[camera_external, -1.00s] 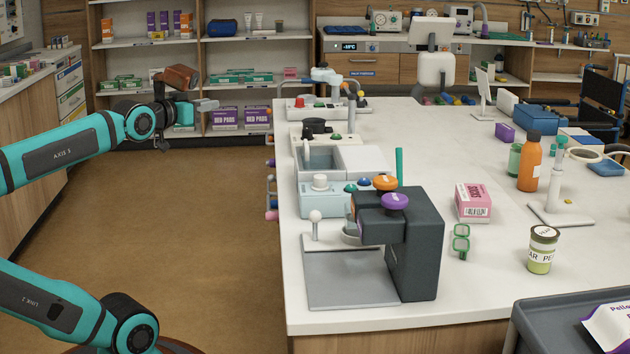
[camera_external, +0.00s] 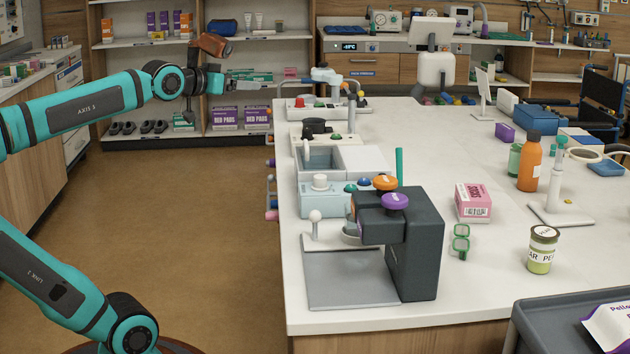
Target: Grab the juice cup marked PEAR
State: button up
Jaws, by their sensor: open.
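The juice cup (camera_external: 541,250) stands upright on the right front part of the white counter. It has a pale lid with a dark rim, green contents and a white band; only part of its lettering shows, reading "AR PE". My gripper (camera_external: 226,81) is far to the left, raised in front of the back shelves and well away from the cup. It is open, and I see nothing held in it. Its fingertips are small and hard to make out against the shelf.
A dark grey machine (camera_external: 415,245) with orange and purple knobs stands at the counter's front left. A pink box (camera_external: 472,202), green glasses (camera_external: 461,242), an orange bottle (camera_external: 530,162) and a white stand (camera_external: 561,210) are near the cup. A grey tray (camera_external: 545,320) lies in front.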

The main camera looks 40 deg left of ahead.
jog(key=w+d+r+m+g+h, duration=0.1)
jog(key=w+d+r+g, duration=0.15)
jog(key=w+d, duration=0.45)
jog(key=w+d+r+g+h, duration=0.1)
jog(key=w+d+r+g, duration=0.15)
jog(key=w+d, duration=0.4)
jog(key=m+g+y, duration=0.3)
jog(key=g, duration=0.5)
send_over(545, 232)
jog(key=s+a, duration=0.3)
jog(key=s, duration=0.1)
jog(key=s+a+f+x, duration=0.1)
jog(key=s+x, duration=0.1)
jog(key=x, duration=0.8)
jog(key=shift+t, duration=0.3)
jog(key=x, duration=0.8)
jog(key=d+x, duration=0.1)
jog(key=x, duration=0.3)
jog(key=shift+s, duration=0.1)
jog(key=shift+d+x, duration=0.2)
jog(key=shift+x, duration=1.05)
jog(key=shift+d+x, duration=0.2)
jog(key=shift+x, duration=1.1)
jog(key=shift+s, duration=0.15)
jog(key=c, duration=1.1)
